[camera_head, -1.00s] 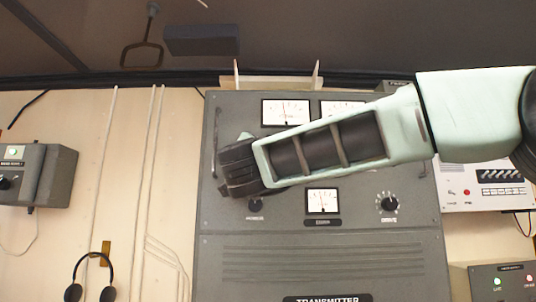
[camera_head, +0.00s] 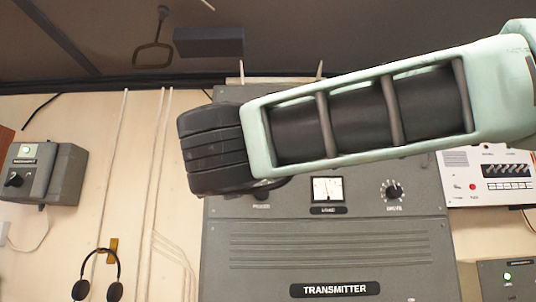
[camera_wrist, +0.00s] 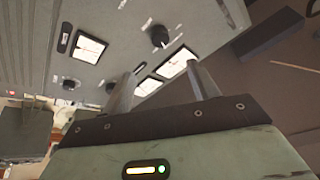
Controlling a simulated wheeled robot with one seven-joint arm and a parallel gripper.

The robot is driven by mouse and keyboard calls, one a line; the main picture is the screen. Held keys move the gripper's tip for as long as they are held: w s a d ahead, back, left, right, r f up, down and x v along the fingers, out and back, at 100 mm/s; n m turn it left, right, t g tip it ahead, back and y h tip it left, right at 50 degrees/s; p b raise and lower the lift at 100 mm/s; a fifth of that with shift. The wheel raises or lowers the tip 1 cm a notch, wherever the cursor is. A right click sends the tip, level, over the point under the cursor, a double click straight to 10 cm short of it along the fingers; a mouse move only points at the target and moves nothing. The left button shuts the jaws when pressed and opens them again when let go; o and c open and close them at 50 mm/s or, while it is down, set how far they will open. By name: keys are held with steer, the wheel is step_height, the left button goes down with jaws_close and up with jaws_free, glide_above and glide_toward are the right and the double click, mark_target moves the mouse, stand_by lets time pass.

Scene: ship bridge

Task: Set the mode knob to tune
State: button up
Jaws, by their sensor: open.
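The grey transmitter panel (camera_head: 330,235) fills the middle of the head view, partly behind my arm. In the wrist view, a black knob (camera_wrist: 160,37) on the panel (camera_wrist: 120,50) lies just beyond my gripper (camera_wrist: 163,67), whose fingers are apart with nothing seen between them. A second dark knob (camera_wrist: 110,88) shows left of the fingers. I cannot read the labels, so I cannot tell which knob is the mode knob. In the head view a right-hand knob (camera_head: 393,191) is visible. The knob left of the lower meter (camera_head: 328,189) is mostly hidden. Fingertips are hidden there.
A grey control box (camera_head: 47,173) and a headset (camera_head: 97,272) hang on the wall at left. A white switch unit (camera_head: 490,178) is at right. A dark block (camera_head: 209,41) is above. The panel's lower vented part is clear.

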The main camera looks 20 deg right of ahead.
steer(key=shift+b+v, duration=0.3)
steer(key=shift+v, duration=1.25)
steer(key=w+a+f+n+g+y, duration=0.3)
steer(key=a+f+n+y, duration=1.25)
steer(key=f+y, duration=0.3)
steer(key=s+f+n+g, duration=0.2)
steer(key=s+f+g, duration=0.15)
steer(key=f, duration=0.45)
steer(key=s+f+n+g, duration=0.3)
steer(key=f+g, duration=0.1)
steer(key=f, duration=0.4)
steer(key=s+d+f+g+h, duration=0.7)
steer(key=s+d+f+g, duration=0.2)
steer(key=s+d+f, duration=0.6)
step_height(320, 180, down, 4)
steer(key=shift+s+d+r, duration=0.2)
steer(key=shift+s+d, duration=0.05)
steer(key=shift+d, duration=0.95)
